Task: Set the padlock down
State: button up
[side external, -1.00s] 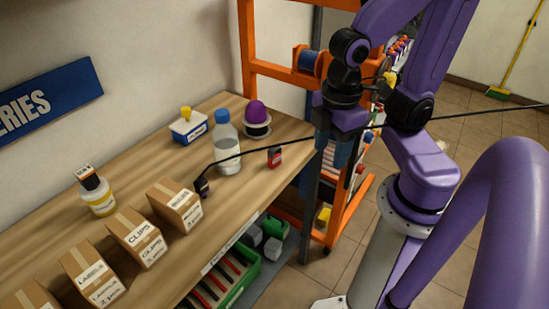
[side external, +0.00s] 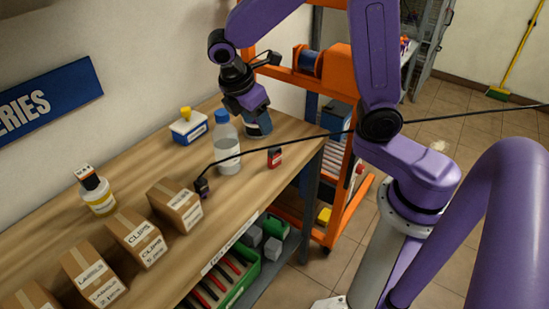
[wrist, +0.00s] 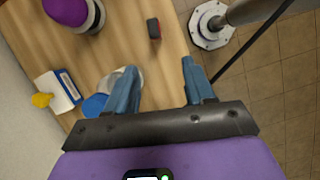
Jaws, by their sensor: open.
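My gripper (side external: 258,128) is open above the back right part of the wooden bench; in the wrist view its two blue fingers (wrist: 159,72) are spread with nothing between them. A small red and dark block-like thing (side external: 275,157), probably the padlock, stands on the bench near its right front edge. It also shows in the wrist view (wrist: 154,29), beyond the fingertips and apart from them. I cannot make out a shackle on it.
A blue-capped bottle (side external: 227,150) stands close by, partly behind one finger in the wrist view. A purple dome (wrist: 68,9) and a blue-white box with a yellow knob (side external: 188,127) are near. A black cable crosses to a plug (side external: 202,188). Cartons (side external: 175,205) line the bench (side external: 245,190).

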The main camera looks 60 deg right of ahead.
aim_at(272, 151)
jog(key=x, duration=1.7)
jog(key=shift+w+d+f, duration=0.25)
jog(key=shift+w+d, duration=0.1)
jog(key=shift+d, duration=0.15)
grip_shut()
